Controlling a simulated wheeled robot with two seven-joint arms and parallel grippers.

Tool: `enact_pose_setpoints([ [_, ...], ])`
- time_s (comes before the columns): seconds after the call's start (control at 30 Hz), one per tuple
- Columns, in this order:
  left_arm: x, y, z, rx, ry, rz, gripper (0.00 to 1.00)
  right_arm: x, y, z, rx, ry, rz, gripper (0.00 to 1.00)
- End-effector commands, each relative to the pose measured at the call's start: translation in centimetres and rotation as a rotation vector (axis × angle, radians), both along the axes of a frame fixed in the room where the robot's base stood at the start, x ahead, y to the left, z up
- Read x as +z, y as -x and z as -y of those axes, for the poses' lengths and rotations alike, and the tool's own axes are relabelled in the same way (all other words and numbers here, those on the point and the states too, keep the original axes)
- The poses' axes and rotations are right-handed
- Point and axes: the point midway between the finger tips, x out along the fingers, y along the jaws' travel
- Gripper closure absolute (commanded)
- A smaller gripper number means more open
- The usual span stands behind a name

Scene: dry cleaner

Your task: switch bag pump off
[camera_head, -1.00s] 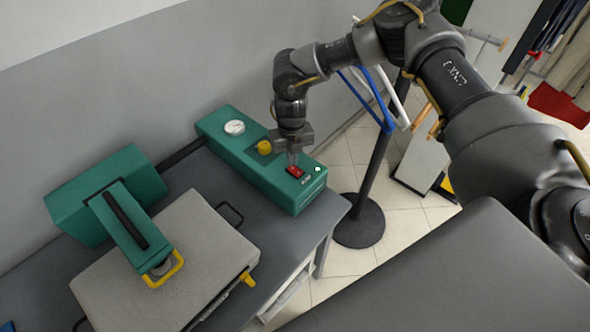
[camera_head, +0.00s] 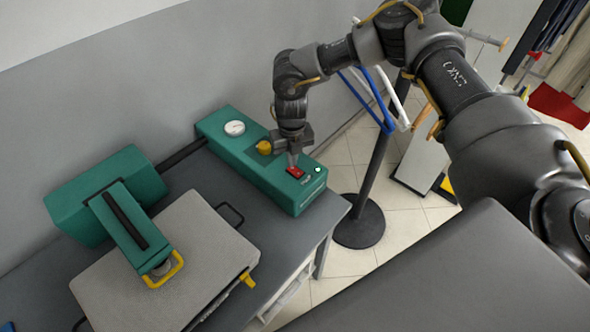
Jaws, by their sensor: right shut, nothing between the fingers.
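The bag pump (camera_head: 262,165) is a long green box at the back right of the grey table. Its top carries a white round gauge (camera_head: 234,128), a yellow knob (camera_head: 264,147), a red switch (camera_head: 295,172) and a small light-coloured lamp (camera_head: 318,169). My right gripper (camera_head: 293,162) points down over the red switch, shut and empty, its tips at or just above the switch's far edge. I cannot tell if they touch. My left gripper is out of view.
A green machine (camera_head: 105,195) with a yellow handle stands over a beige board (camera_head: 185,255) on the grey table (camera_head: 205,180). A black hose (camera_head: 183,154) joins it to the pump. A round-based stand (camera_head: 358,222) is right of the table.

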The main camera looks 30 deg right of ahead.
Motion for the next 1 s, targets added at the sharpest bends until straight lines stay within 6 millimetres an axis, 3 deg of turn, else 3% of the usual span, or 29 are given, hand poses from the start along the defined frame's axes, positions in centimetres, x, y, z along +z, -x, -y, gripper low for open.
enact_pose_setpoints([
  [1.0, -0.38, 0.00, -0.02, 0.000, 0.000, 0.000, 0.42, -0.60, 0.00, 0.00, 0.000, 0.000, 0.000, 1.00],
])
